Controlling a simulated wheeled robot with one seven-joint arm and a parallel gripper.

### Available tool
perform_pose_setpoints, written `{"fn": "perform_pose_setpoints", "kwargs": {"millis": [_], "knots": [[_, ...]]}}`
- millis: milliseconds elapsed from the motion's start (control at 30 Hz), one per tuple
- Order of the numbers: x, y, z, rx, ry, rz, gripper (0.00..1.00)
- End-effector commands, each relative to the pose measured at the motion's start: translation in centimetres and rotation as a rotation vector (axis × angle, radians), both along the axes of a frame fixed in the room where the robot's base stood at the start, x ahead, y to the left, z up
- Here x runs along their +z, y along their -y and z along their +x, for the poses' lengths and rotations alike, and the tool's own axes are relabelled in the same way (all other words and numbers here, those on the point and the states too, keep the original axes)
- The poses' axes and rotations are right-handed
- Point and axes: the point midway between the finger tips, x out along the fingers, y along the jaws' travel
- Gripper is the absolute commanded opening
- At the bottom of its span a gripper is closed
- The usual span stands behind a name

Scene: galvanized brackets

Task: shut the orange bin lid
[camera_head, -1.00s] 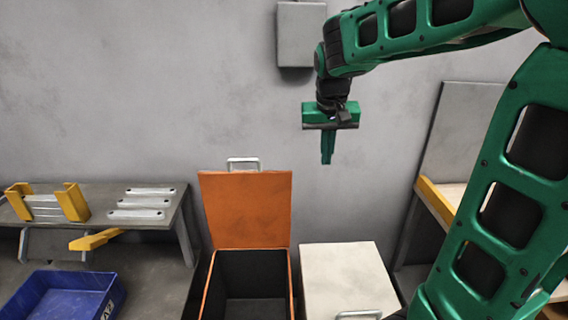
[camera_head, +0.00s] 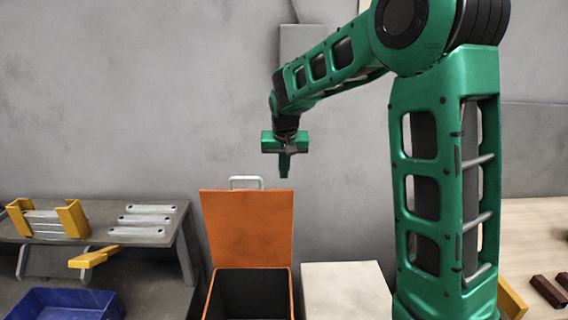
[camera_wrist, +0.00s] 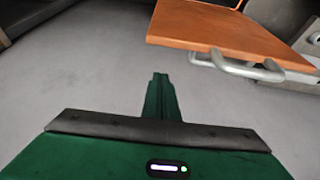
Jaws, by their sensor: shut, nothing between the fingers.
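The orange bin (camera_head: 208,292) stands on the floor with its dark inside showing. Its orange lid (camera_head: 247,228) is raised upright at the back, with a metal handle (camera_head: 246,180) on its top edge. My gripper (camera_head: 285,176) is shut and empty, above and a little to the right of the handle, pointing down. In the wrist view my shut fingers (camera_wrist: 161,76) are apart from the lid (camera_wrist: 225,32), whose grey handle (camera_wrist: 238,68) is to their right.
A pale closed box (camera_head: 345,290) stands right of the bin. At left are a grey bench (camera_head: 100,221) with flat brackets (camera_head: 142,220) and a yellow-ended rack (camera_head: 70,218), and a blue crate (camera_head: 112,306) below. Dark reddish blocks (camera_head: 548,291) lie on a surface at right.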

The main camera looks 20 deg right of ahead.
Motion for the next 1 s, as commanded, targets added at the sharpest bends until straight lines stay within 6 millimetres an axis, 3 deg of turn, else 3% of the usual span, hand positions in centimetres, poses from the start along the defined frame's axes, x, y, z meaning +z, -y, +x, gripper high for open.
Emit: {"fn": "perform_pose_setpoints", "kwargs": {"millis": [100, 433, 800, 833, 1000], "knots": [[-1.8, 0.3, 0.5, 0.001, -0.003, 0.0, 0.0], [-1.7, -1.2, -2.7, 0.001, 0.0, 0.001, 0.0], [-1.7, -1.4, -3.2, 0.001, 0.0, 0.001, 0.0], [-1.7, -0.4, -3.2, -0.001, 0.0, 0.0, 0.0], [-1.7, -2.0, -3.4, 0.01, 0.008, -0.002, 0.0]]}}
